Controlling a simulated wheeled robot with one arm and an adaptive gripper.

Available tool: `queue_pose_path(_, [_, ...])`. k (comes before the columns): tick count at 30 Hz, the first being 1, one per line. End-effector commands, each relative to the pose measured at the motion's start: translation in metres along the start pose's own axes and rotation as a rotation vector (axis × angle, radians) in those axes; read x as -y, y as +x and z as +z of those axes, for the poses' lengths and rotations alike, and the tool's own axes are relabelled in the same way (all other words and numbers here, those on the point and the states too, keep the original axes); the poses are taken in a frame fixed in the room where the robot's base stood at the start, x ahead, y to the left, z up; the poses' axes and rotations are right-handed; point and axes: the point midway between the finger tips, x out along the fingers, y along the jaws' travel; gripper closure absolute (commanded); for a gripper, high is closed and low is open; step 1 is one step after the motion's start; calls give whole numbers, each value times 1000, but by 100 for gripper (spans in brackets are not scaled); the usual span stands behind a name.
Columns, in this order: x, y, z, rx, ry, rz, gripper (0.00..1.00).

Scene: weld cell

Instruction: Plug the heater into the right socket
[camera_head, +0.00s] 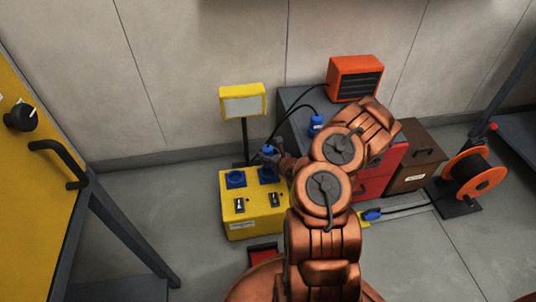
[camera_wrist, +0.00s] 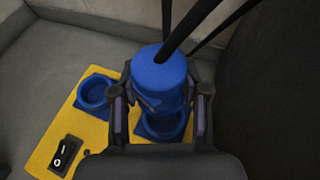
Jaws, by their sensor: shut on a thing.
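My gripper (camera_wrist: 160,108) is shut on a blue plug (camera_wrist: 158,75) with a black cable leaving its top. The plug stands roughly upright over the right blue socket (camera_wrist: 165,127) of the yellow power box (camera_head: 252,218). Its lower end overlaps the socket rim in the wrist view; I cannot tell how deep it sits. In the head view the held plug (camera_head: 268,151) is just above the right socket (camera_head: 268,174). The left socket (camera_head: 235,178) is empty. The orange heater (camera_head: 355,78) stands on the grey cabinet, and a black cable runs from its side toward the held plug.
A second blue plug (camera_head: 317,122) stands on the grey cabinet (camera_head: 292,98). A yellow work lamp (camera_head: 242,102) stands behind the box. Rocker switches (camera_head: 239,204) sit on the box front. Floor left of the box is clear.

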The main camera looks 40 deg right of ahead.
Motion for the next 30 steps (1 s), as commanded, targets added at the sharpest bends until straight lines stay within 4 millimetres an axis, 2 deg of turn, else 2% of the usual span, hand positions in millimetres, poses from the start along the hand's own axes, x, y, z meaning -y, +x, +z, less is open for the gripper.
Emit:
queue_pose_path(11, [2,3,-16,-1,3,-5,100])
queue_pose_path(24, [1,18,-53,0,4,-4,100])
queue_pose_path(30, [2,21,-58,1,4,-5,100])
